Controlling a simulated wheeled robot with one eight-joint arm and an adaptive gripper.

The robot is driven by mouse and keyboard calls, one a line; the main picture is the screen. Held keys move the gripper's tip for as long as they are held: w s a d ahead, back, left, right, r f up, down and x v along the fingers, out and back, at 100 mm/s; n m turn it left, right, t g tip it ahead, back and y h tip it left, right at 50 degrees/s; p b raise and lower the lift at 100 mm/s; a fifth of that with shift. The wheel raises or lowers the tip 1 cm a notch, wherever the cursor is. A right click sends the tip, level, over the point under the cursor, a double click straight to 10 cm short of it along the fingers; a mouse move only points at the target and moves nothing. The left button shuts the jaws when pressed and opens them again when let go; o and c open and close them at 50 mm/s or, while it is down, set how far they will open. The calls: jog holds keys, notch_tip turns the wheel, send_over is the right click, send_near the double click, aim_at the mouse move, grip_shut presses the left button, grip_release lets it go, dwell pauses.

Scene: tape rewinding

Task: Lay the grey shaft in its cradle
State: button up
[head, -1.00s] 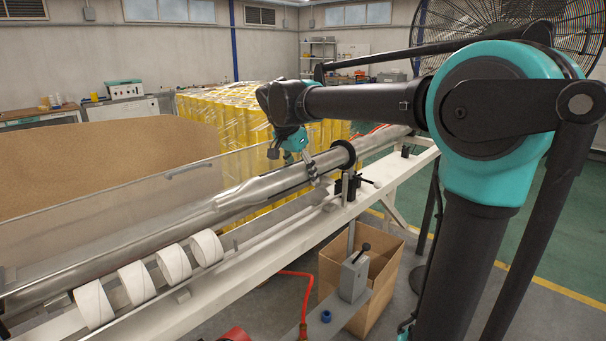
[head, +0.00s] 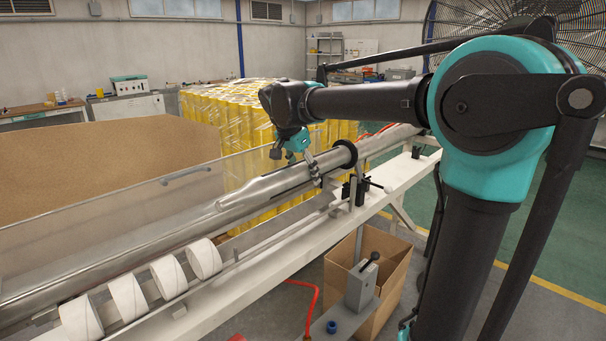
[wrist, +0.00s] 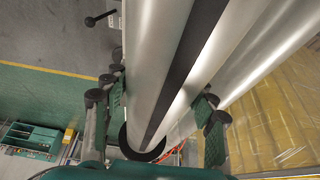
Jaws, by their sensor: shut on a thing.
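The grey shaft (head: 278,184) is a long metal tube with a tapered tip at the left and a black ring near its right end. My gripper (head: 314,168) is shut on it near the black ring. The wrist view shows the shaft (wrist: 168,60) between the green finger pads, with a dark stripe along it. The shaft lies along the machine, above its white rail. A small upright with a black clamp (head: 349,190) stands by the shaft near the ring; it may be the cradle. I cannot tell whether shaft and upright touch.
A second metal tube (wrist: 250,50) runs beside the shaft. Several white rolls (head: 168,277) sit on the front rail. A clear panel (head: 120,225) stands behind them. A cardboard box (head: 395,265) and a lever post (head: 361,287) are below the rail. Yellow wrapped goods stand behind.

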notch_tip(320, 180, down, 8)
jog(key=shift+f, duration=0.25)
dwell(0.9)
jog(key=shift+f, duration=1.1)
dwell(3.4)
jog(key=o, duration=1.8)
jog(key=shift+c, duration=0.2)
